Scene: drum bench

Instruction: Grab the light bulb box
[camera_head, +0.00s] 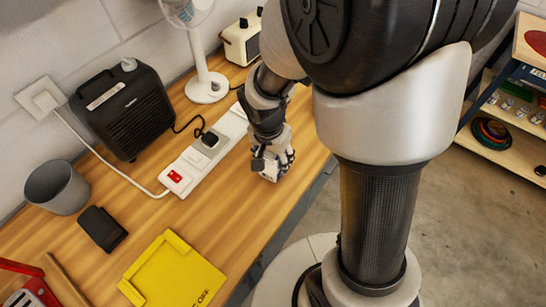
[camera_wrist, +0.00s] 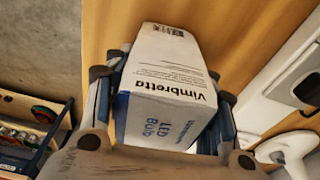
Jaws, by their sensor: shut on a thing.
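The light bulb box (camera_wrist: 170,80) is a white and blue carton printed "Vimbretta LED Bulb". In the wrist view it sits between the two fingers of my gripper (camera_wrist: 165,105), which is shut on it. In the head view my gripper (camera_head: 272,163) is low over the wooden bench near its front edge, right of the power strip. Only a small pale part of the box (camera_head: 268,172) shows there. I cannot tell whether the box touches the bench.
A white power strip (camera_head: 190,170) with a red switch lies left of my gripper, a black plug in it. Beyond are a black speaker-like box (camera_head: 125,108), a white fan (camera_head: 206,88) and a cream appliance (camera_head: 242,42). A yellow tray (camera_head: 172,275) lies at the front. Bare bench (camera_head: 225,205) lies between.

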